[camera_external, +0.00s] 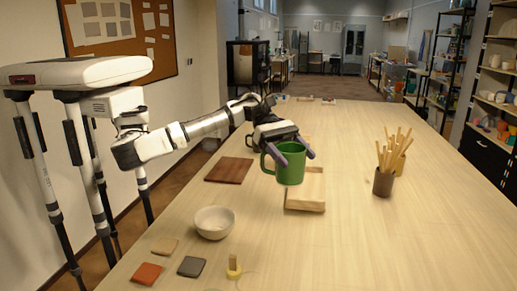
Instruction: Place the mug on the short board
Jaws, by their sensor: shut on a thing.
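A green mug (290,169) is upright in my gripper (289,153), its handle to the left. The gripper's purple fingers are shut on it near the rim. The mug overlaps the back left part of a pale wooden board (306,200) in the picture; I cannot tell whether it touches the board or hangs above it. A dark brown flat board (230,170) lies to the left, clear of the mug. Which of the two is the short board is not certain from this view.
A white bowl (214,222) stands front left of the pale board. Tan, red and grey tiles (191,267) and a small yellow object (234,268) lie nearer. A brown pot (383,182) of sticks stands to the right, with a yellowish vessel behind it. The front right of the table is clear.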

